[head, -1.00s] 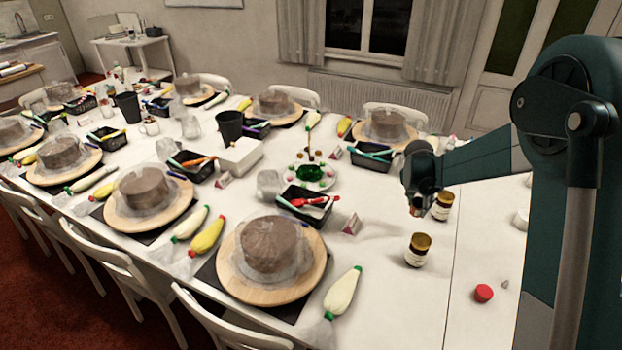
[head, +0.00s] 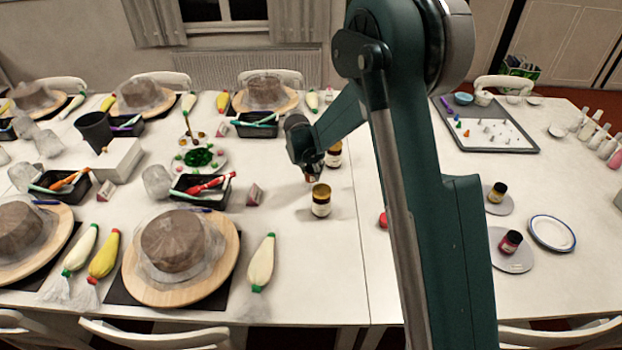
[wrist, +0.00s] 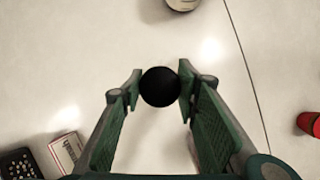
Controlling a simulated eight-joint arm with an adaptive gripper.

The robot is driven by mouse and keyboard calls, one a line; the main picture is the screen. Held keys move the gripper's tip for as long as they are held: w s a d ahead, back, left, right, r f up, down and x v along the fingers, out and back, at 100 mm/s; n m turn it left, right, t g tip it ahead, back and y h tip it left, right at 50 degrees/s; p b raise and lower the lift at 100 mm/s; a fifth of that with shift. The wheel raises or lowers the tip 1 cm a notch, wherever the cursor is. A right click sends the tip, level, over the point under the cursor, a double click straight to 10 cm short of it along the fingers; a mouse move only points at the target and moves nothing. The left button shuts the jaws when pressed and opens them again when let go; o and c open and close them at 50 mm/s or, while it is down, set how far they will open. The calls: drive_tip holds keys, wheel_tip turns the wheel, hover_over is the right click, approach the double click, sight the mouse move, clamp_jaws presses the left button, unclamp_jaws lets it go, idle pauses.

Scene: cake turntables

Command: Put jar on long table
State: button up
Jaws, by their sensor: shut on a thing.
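My gripper (wrist: 160,88) is shut on a jar (wrist: 160,87) with a round black lid, seen from above in the wrist view, with a finger on each side. Its body is hidden under the lid. In the head view my gripper (head: 308,170) is over the long white table (head: 290,225), beside two brown jars with gold lids. The near gold-lidded jar (head: 321,201) stands upright just in front. The other gold-lidded jar (head: 333,156) stands behind, partly hidden. I cannot tell whether the held jar touches the table.
A cake on a wooden board (head: 140,285) and a piping bag (head: 261,264) are left of the near jar. Two dark-lidded jars (head: 497,192) (head: 510,242) stand on grey discs. Table around the gold-lidded jars is mostly clear.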

sight(311, 177)
drive_tip(key=shift+f+b, duration=0.35)
drive_tip(key=shift+f, duration=1.5)
drive_tip(key=shift+f, duration=0.15)
drive_tip(key=o, duration=0.9)
drive_tip(key=shift+p+v, duration=0.85)
drive_tip(key=shift+v, duration=5.3)
drive_tip(key=shift+w+d, duration=0.1)
